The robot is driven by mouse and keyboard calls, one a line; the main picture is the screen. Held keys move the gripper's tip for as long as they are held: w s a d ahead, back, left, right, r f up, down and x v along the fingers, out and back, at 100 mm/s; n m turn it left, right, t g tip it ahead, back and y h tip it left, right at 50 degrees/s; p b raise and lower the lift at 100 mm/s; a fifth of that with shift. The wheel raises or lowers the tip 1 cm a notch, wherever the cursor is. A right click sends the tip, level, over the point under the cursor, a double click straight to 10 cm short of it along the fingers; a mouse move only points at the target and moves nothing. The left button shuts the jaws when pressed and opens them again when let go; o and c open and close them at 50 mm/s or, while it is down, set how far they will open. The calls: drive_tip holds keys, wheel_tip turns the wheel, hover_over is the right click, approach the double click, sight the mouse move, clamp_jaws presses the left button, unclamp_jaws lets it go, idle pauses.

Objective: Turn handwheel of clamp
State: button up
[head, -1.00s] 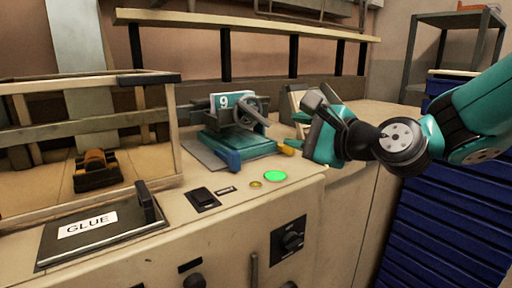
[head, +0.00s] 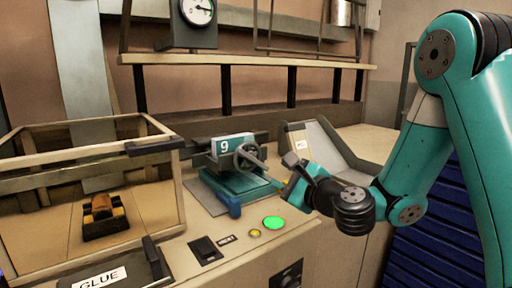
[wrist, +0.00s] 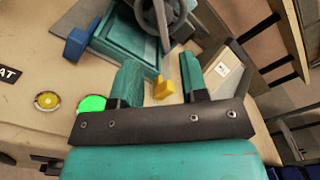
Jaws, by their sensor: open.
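The teal clamp (head: 236,184) stands on a metal plate on the bench, with a block marked 9 (head: 226,145) in it. Its grey handwheel (head: 249,156) faces toward me and to the right, with a handle sticking out. My gripper (head: 288,183) is just right of the handwheel, fingers pointing at the clamp. In the wrist view my gripper (wrist: 163,76) is open, with a teal finger on each side. The handwheel (wrist: 166,14) is at the top, beyond the fingertips. A grey rod shows near the gap; I cannot tell whether it lies between the fingers.
A yellow piece (wrist: 164,88) shows in the gap in the wrist view. A green lit button (head: 273,222) and black switch (head: 205,249) are in front of the clamp. A wooden-framed box (head: 90,185) stands left, a tilted panel (head: 318,148) right. A shelf (head: 250,60) runs behind.

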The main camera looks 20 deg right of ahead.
sight(253, 160)
drive_tip(key=p+x, duration=0.3)
drive_tip(key=x, duration=0.2)
drive_tip(key=p+x, duration=0.3)
drive_tip(key=x, duration=0.2)
drive_tip(key=shift+r+p, duration=0.2)
drive_tip(key=shift+p, duration=0.15)
drive_tip(key=shift+w+a+f, duration=0.2)
drive_tip(key=shift+w+a, duration=0.05)
drive_tip(key=shift+w, duration=0.3)
clamp_jaws()
